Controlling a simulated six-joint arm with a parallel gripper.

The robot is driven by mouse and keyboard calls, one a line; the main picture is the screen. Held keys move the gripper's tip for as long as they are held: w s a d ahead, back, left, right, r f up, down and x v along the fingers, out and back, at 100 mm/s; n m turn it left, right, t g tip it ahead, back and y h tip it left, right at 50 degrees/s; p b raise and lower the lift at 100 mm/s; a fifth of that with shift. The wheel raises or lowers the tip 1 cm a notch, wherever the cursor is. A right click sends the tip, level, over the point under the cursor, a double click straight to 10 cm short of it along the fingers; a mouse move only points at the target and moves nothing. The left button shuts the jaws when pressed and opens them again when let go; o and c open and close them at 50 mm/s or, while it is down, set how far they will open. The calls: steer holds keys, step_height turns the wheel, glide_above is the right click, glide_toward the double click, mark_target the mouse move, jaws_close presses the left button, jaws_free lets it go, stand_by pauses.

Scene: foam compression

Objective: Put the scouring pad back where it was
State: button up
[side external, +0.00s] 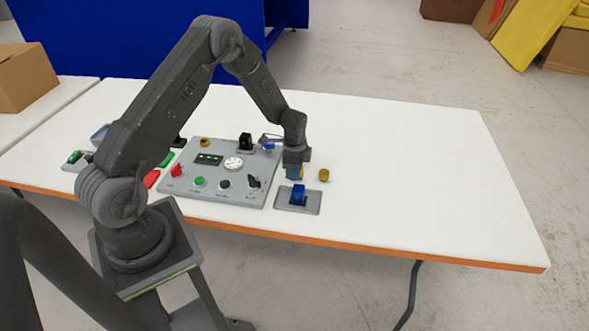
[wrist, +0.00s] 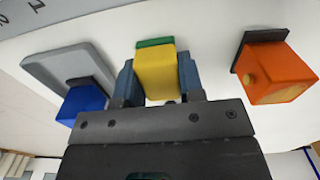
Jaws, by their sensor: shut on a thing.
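The scouring pad (wrist: 155,77) is a yellow block with a green layer along its far side. It sits between the two blue-grey fingers of my gripper (wrist: 156,84) in the wrist view, which is shut on it. In the side external view, my gripper (side external: 296,172) points down low over the white table, to the right of the grey control panel. Only a small yellow sliver of the pad (side external: 302,173) shows there beside the fingers. I cannot tell whether the pad touches the table.
A blue block on a grey plate (side external: 311,202) stands just in front of my gripper. An orange-yellow piece (side external: 324,175) stands close on the right; the wrist view shows an orange block with dark backing (wrist: 280,78). The grey control panel (side external: 232,190) lies left. The table's right side (side external: 430,180) is clear.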

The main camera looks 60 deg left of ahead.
steer(key=shift+f, duration=0.1)
steer(key=o, duration=0.9)
